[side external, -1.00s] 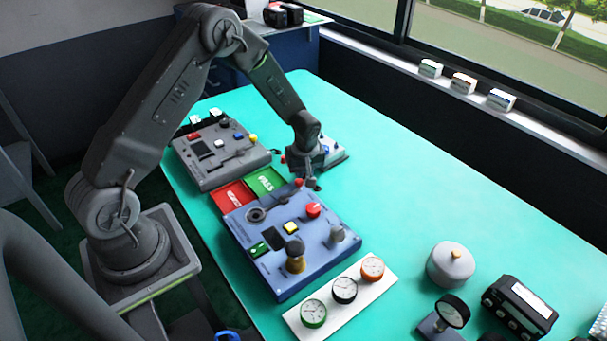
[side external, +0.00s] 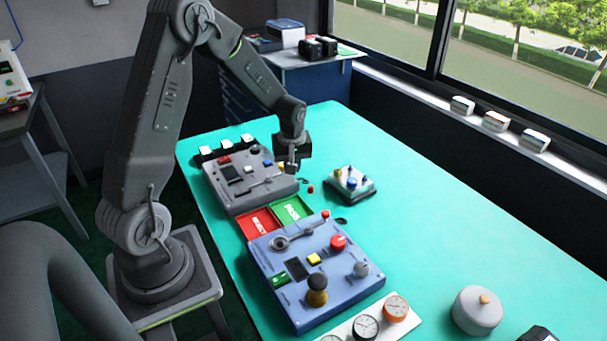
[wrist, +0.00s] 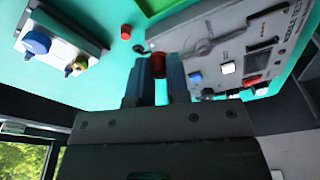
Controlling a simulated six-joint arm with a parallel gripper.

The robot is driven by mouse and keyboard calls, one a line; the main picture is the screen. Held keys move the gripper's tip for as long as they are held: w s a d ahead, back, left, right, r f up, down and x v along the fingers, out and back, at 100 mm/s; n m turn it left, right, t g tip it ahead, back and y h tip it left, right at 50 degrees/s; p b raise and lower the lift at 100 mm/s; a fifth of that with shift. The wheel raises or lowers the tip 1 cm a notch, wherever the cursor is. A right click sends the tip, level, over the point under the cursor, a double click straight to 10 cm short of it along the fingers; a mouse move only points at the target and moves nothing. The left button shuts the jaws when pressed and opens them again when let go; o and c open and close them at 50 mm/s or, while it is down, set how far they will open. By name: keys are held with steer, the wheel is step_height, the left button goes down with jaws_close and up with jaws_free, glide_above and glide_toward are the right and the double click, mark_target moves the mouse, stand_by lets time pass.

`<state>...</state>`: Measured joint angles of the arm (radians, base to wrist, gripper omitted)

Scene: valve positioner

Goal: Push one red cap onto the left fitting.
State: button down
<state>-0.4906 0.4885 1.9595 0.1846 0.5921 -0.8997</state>
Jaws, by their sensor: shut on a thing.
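My gripper (wrist: 158,72) is shut on a red cap (wrist: 158,64), which shows between its two fingertips in the wrist view. In the side view my gripper (side external: 291,168) is at the right end of the grey positioner (side external: 232,195). The positioner also shows at the upper right of the wrist view (wrist: 232,45). Another red cap (side external: 310,189) lies on the teal table, and it also shows in the wrist view (wrist: 126,32). I cannot make out the left fitting clearly; the held cap appears apart from the positioner's edge.
A small board (side external: 352,186) with blue and yellow knobs sits right of my gripper. Red (side external: 258,223) and green (side external: 293,209) trays lie in front of the positioner, then a blue panel (side external: 262,259) with knobs.

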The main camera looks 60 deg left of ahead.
steer(key=w+a+m, duration=0.2)
steer(key=w+m, duration=0.1)
steer(key=w, duration=0.8)
steer(key=m, duration=0.3)
glide_toward(351, 167)
steer(key=shift+a+f+t+h, duration=0.15)
steer(key=shift+a+t+h, duration=0.2)
steer(key=shift+a, duration=0.25)
steer(key=shift+f, duration=2.65)
steer(key=shift+f, duration=0.85)
steer(key=c, duration=1)
jaws_free()
steer(key=shift+r, duration=0.15)
